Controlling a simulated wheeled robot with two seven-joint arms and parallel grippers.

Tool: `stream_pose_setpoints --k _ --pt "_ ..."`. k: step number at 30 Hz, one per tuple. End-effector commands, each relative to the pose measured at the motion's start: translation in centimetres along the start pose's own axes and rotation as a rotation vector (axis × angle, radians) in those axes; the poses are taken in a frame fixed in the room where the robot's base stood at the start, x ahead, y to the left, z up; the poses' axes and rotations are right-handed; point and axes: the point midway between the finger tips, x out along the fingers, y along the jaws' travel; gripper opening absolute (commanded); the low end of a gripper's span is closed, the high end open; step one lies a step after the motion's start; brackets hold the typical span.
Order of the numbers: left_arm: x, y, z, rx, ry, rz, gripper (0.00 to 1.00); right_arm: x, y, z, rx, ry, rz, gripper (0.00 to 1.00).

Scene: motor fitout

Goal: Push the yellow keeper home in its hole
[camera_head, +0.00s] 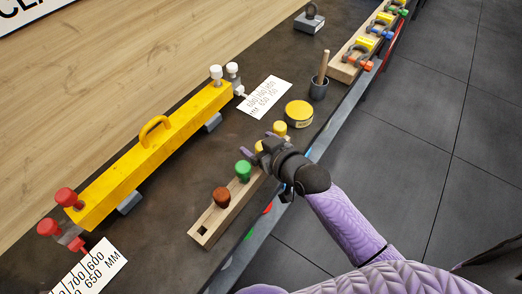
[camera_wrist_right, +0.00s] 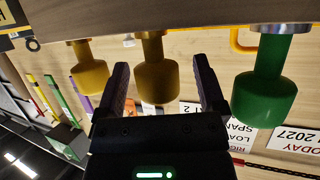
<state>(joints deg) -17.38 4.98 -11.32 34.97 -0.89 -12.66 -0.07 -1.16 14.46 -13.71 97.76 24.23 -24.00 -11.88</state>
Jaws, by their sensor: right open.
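A pale wooden block (camera_head: 222,217) lies along the bench's front edge with a brown keeper (camera_head: 222,196), a green keeper (camera_head: 243,170) and yellow keepers standing in it. One yellow keeper (camera_head: 280,128) shows beyond my right gripper (camera_head: 261,151); the other is largely hidden by it. In the wrist view, my right gripper (camera_wrist_right: 161,82) is open, with a finger on each side of the middle yellow keeper (camera_wrist_right: 156,80). The second yellow keeper (camera_wrist_right: 88,75) is left of the fingers and the green keeper (camera_wrist_right: 262,90) right of them. I cannot tell how deep each sits. My left gripper is out of view.
A square hole (camera_head: 203,231) at the block's near end is empty. A yellow round tin (camera_head: 299,113) and a dark cup (camera_head: 319,88) with a wooden handle stand beyond. A long yellow bar (camera_head: 150,157) with red and white clamps lies behind. Bare bench separates bar and block.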

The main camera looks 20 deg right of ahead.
Motion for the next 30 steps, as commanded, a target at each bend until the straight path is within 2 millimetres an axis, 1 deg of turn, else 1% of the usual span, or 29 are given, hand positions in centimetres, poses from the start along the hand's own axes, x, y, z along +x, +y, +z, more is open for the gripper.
stream_pose_setpoints --k 1,3,8,9,11,12,14,15,17,18,20,21,28,30 --pt "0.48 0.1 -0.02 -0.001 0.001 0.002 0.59 0.71 0.01 0.23 0.001 0.0 0.0 0.89" --pt "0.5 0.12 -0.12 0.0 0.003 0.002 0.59 1.07 0.0 0.14 0.0 -0.001 0.0 0.89" --pt "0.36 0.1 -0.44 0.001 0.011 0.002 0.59 1.02 0.01 0.02 0.0 -0.001 0.0 0.89" --pt "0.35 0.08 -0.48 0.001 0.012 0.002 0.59 1.01 0.02 0.02 0.0 -0.001 0.0 0.85" --pt "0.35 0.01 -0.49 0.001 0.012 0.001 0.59 1.0 0.02 0.02 0.0 -0.001 0.0 0.72" --pt "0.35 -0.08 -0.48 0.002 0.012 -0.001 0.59 1.0 0.02 0.02 0.0 -0.001 0.0 0.63" --pt "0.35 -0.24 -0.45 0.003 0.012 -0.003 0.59 1.0 0.03 0.02 -0.001 -0.001 0.001 0.51" --pt "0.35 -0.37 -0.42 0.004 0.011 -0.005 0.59 0.99 0.03 0.03 -0.001 -0.001 0.001 0.42" --pt "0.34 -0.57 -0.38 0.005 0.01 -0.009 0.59 0.99 0.03 0.03 -0.001 -0.001 0.001 0.3" --pt "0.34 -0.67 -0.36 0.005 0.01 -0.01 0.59 0.99 0.03 0.03 -0.001 -0.001 0.001 0.21" --pt "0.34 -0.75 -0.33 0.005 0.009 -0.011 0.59 0.99 0.04 0.03 -0.001 -0.001 0.001 0.08" --pt "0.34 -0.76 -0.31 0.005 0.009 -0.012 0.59 0.99 0.04 0.03 -0.001 -0.001 0.001 0.0" --pt "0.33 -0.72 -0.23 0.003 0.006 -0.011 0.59 0.96 0.04 -0.02 -0.001 -0.001 0.001 0.0" --pt "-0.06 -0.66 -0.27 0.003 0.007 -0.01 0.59 0.71 0.04 -0.7 -0.001 0.002 0.001 0.0"
